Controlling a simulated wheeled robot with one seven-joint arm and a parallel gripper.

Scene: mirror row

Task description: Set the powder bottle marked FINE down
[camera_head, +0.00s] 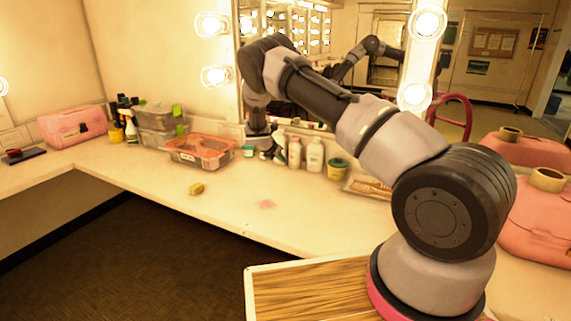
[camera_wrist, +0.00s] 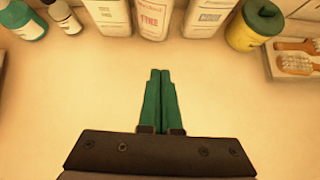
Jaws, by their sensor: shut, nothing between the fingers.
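The powder bottle marked FINE (camera_wrist: 152,18) is white with red lettering and stands on the counter at the top of the wrist view. In the head view it appears to be the middle white bottle (camera_head: 295,153) of the row. A bottle marked COOL (camera_wrist: 208,16) stands to its right and another white bottle (camera_wrist: 108,14) to its left. My gripper (camera_wrist: 159,72) has green fingers, shut together and empty. The fingertips are apart from the FINE bottle, with bare counter showing between. In the head view my gripper is too small and dark to make out clearly.
A yellow tub with a green lid (camera_wrist: 254,26) and a tray of brushes (camera_wrist: 292,55) are at right. Small bottles (camera_wrist: 64,17) are at left. An orange-rimmed bin (camera_head: 200,152) and a yellow sponge (camera_head: 196,189) are on the counter (camera_head: 130,165). The front counter is mostly clear.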

